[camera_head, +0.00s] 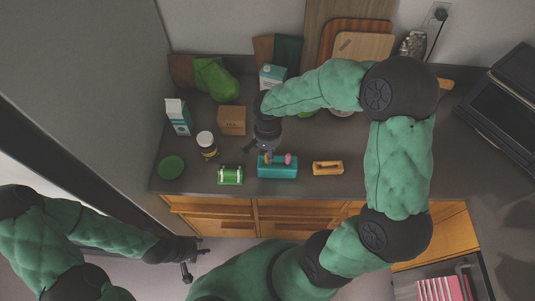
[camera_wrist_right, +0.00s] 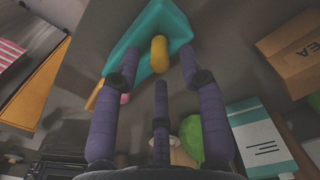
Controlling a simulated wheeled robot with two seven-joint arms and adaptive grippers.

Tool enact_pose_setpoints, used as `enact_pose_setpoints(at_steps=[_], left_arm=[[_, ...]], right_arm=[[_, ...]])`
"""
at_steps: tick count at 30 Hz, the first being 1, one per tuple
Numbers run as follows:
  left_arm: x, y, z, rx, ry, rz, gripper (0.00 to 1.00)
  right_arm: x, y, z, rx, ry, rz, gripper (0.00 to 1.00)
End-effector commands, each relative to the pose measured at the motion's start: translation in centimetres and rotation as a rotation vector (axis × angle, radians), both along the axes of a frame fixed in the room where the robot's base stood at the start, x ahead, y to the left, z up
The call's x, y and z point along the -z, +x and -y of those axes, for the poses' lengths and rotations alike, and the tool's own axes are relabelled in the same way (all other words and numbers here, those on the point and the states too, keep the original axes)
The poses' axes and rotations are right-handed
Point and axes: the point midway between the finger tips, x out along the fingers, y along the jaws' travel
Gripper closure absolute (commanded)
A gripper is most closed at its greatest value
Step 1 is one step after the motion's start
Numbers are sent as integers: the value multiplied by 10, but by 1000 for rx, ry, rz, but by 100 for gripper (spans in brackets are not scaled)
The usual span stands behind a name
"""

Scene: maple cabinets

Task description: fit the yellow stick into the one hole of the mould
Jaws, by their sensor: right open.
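The teal mould (camera_head: 277,172) stands near the counter's front edge; it also shows in the right wrist view (camera_wrist_right: 135,35). The yellow stick (camera_wrist_right: 158,53) is at the mould, between the fingertips of my right gripper (camera_wrist_right: 158,62). It looks upright, but its lower end and the hole cannot be made out. My right gripper is open, with its fingers spread around the stick and gaps visible. A pink piece (camera_head: 288,159) is also at the mould. My left gripper (camera_head: 196,262) is empty, its fingers apart, low in front of the counter.
A green rack (camera_head: 230,176) stands left of the mould and an orange holder (camera_head: 328,168) right of it. Behind are a jar (camera_head: 207,145), a tea box (camera_head: 232,121) and cartons (camera_head: 178,116). A green dish (camera_head: 171,167) lies at the left.

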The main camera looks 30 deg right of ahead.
Motion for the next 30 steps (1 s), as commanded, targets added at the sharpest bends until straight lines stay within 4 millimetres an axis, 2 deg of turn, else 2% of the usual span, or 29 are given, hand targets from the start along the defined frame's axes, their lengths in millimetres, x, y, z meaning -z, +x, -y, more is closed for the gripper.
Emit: enact_pose_setpoints(at_steps=[1, 6, 12, 19, 30], left_arm=[[-2, 0, 0, 0, 0, 0, 60], [-6, 0, 0, 0, 0, 0, 60], [-9, 0, 0, 0, 0, 0, 60], [-10, 0, 0, 0, 0, 0, 60], [-10, 0, 0, 0, 0, 0, 60]], right_arm=[[-13, 1, 0, -1, -1, 5, 59], [-48, 0, 0, -1, -1, 5, 59], [-79, 0, 0, 0, -1, 2, 59], [-92, -1, -1, -2, 0, 0, 59], [-93, -1, -1, -2, 1, -1, 59]])
